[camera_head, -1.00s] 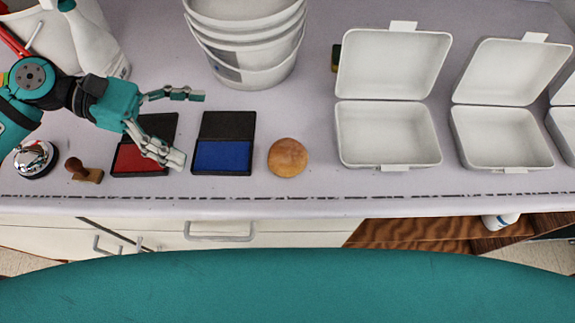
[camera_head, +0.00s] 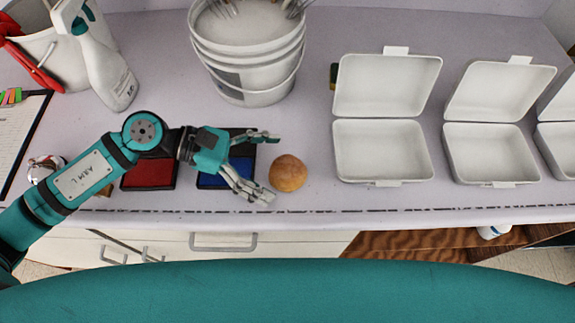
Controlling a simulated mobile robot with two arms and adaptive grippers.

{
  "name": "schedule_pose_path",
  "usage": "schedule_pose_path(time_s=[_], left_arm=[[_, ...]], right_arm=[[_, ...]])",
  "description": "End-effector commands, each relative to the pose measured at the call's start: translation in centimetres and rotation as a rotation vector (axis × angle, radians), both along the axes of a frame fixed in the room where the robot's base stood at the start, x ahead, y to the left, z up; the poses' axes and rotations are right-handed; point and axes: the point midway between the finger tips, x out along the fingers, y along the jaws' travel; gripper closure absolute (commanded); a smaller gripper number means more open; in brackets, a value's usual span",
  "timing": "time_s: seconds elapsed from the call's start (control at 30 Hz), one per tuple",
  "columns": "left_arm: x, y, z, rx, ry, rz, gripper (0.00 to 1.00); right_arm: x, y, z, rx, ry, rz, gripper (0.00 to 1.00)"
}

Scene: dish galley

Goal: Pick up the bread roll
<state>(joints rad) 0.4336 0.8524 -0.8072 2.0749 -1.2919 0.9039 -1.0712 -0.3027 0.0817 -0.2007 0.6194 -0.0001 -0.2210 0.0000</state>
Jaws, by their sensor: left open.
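The bread roll (camera_head: 288,173) is a round golden-brown bun on the pale counter, right of the blue ink pad. My left gripper (camera_head: 275,167) reaches in from the left, its fingers spread open and empty. Its fingertips are just left of the roll, one toward the far side and one toward the near side. I cannot tell whether they touch the roll. My right gripper is not in view.
Under my left arm lie a blue ink pad (camera_head: 213,181) and a red ink pad (camera_head: 150,174). A white bucket (camera_head: 250,60) and a spray bottle (camera_head: 106,70) stand behind. Open white boxes (camera_head: 383,150) (camera_head: 490,153) stand to the right. The counter's front edge is close.

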Motion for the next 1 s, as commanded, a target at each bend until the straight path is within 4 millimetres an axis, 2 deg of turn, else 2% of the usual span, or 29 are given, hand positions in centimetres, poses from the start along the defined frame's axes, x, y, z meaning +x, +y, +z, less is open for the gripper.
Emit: schedule_pose_path(time_s=[0.03,0.1,0.2,0.33,0.53,0.9,0.97,1.0], left_arm=[[0.0,-0.9,0.4,-0.004,0.002,-0.003,0.02],[0.2,-2.0,0.0,-0.004,0.002,-0.002,0.02],[0.1,-3.1,-0.8,-0.003,0.002,-0.001,0.02],[0.0,-3.9,-1.3,-0.001,0.002,-0.001,0.02],[0.0,-3.9,-1.4,0.0,0.0,-0.001,0.02],[0.0,-3.8,-1.4,0.0,0.0,-0.001,0.49],[0.0,-3.8,-1.4,0.0,0.0,-0.001,0.57],[0.0,-3.8,-1.4,-0.001,0.0,-0.001,0.57]], right_arm=[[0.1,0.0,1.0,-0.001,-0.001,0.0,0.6],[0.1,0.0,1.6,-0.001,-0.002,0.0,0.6],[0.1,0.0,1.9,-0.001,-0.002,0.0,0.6],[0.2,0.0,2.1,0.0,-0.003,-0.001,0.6],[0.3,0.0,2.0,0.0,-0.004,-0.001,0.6],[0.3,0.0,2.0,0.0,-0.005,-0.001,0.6],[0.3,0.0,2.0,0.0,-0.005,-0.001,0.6],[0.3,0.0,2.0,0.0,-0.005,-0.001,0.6]])
